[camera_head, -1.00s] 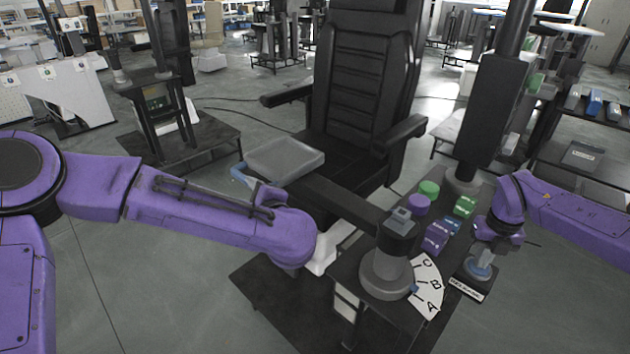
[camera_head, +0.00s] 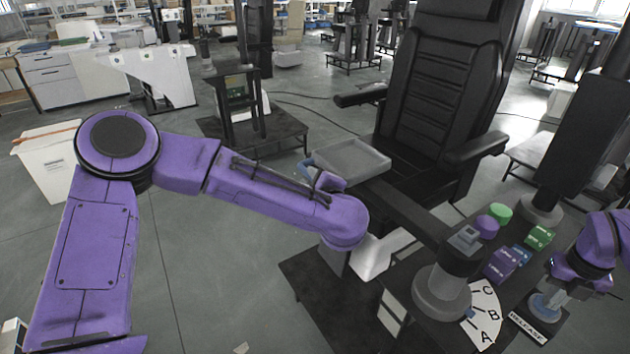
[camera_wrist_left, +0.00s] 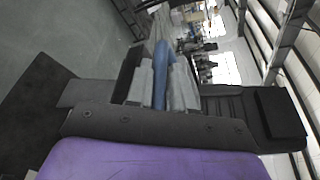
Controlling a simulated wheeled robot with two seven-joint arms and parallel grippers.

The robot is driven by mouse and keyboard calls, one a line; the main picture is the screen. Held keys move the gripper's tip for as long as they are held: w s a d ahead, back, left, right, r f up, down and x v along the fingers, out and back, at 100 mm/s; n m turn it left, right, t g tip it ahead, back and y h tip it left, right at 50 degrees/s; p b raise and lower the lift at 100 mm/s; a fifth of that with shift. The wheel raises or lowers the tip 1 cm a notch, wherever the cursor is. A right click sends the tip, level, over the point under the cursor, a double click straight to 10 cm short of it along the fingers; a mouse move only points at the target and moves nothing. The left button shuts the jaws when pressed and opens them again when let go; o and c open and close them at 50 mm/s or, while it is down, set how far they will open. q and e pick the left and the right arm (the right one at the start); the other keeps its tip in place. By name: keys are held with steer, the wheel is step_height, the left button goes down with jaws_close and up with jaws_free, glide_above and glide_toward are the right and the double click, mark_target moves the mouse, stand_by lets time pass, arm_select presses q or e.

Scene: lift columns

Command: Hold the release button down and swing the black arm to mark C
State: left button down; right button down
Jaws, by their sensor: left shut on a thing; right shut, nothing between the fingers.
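The black arm (camera_head: 405,211) runs from the grey round pivot (camera_head: 440,292) to a grey tray (camera_head: 350,158) in front of the chair. My left gripper (camera_head: 324,183) is shut on the blue handle (camera_head: 308,170) by the tray; in the left wrist view the blue bar (camera_wrist_left: 160,75) lies between its fingers. The blue pointer (camera_head: 470,313) is near B on the white dial (camera_head: 486,312); its exact tick is unclear. My right gripper (camera_head: 562,290) is shut over the round release button (camera_head: 541,306), behind the RELEASE label (camera_head: 527,328). Whether the button is pressed down cannot be told.
A purple knob (camera_head: 487,227), a green knob (camera_head: 501,213) and several coloured blocks (camera_head: 503,262) stand on the console close to the right gripper. The black chair (camera_head: 440,100) stands behind the arm. Open floor lies at the left.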

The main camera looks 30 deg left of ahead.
arm_select(q)
steer(key=shift+s+f, duration=0.5)
steer(key=shift+f, duration=0.1)
steer(key=s+d+n+g+y, duration=0.2)
steer(key=s+n+g+y, duration=0.3)
steer(key=s, duration=1)
steer(key=s+d+n+g, duration=0.6)
steer(key=s+d+g, duration=0.3)
steer(key=s, duration=0.5)
steer(key=shift+s+d, duration=0.3)
steer(key=shift+d, duration=0.25)
steer(key=shift+r, duration=0.1)
